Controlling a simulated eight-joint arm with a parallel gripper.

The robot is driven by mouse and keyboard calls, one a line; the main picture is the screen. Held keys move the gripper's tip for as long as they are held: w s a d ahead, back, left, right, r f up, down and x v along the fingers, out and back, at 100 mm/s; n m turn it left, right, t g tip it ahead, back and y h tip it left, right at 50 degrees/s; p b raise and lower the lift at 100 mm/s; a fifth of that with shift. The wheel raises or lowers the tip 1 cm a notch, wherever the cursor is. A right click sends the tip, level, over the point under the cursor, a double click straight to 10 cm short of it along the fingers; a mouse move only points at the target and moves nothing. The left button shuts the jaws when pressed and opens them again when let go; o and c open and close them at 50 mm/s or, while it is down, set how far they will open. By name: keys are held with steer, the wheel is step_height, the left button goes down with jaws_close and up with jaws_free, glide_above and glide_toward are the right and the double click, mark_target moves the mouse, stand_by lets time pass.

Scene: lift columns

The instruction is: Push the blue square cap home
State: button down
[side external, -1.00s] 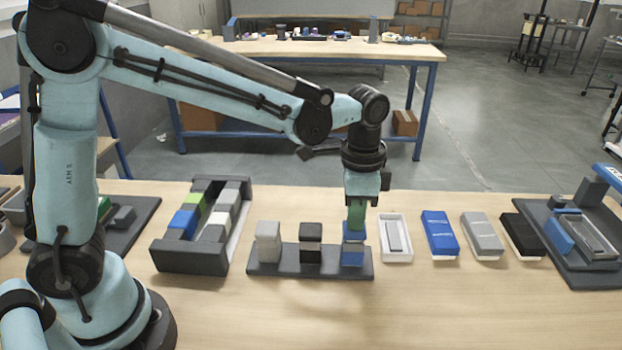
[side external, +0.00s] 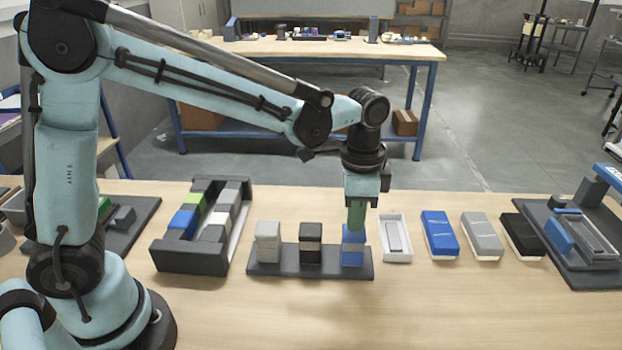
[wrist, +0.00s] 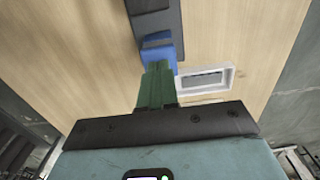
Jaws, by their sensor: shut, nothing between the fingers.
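The blue square cap (side external: 353,234) sits on top of a blue block (side external: 353,257) at the right end of a dark base (side external: 280,270). The cap looks level, and I see no clear gap between it and the block. My gripper (side external: 357,226) points straight down with its green fingers shut and empty. Its tips are at the cap's top, overlapping its back edge in the side view; touching or just above, I cannot tell. In the wrist view the blue cap (wrist: 163,54) shows just beyond the fingertips (wrist: 158,64), which hide part of it.
A grey column (side external: 268,240) and a black column (side external: 310,242) stand on the same base to the left. A white open tray (side external: 396,256) lies close to the right, then blue, grey and black boxes. A dark rack (side external: 190,262) is farther left. The front table is clear.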

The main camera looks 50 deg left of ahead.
steer(key=shift+r, duration=0.1)
step_height(320, 180, up, 8)
steer(key=shift+r, duration=0.2)
stand_by(0.7)
steer(key=s+a+f+n+t, duration=0.1)
steer(key=s+a+n+t, duration=0.1)
steer(key=s+a+n, duration=0.1)
steer(key=s+a+f+n+t, duration=0.1)
steer(key=s+a+n+t, duration=0.1)
steer(key=s+a+n, duration=0.1)
steer(key=s+a+f+n+t, duration=0.2)
steer(key=s+a+t, duration=0.1)
steer(key=s+a, duration=0.1)
steer(key=shift+a+n, duration=0.4)
steer(key=shift+a, duration=0.25)
stand_by(0.6)
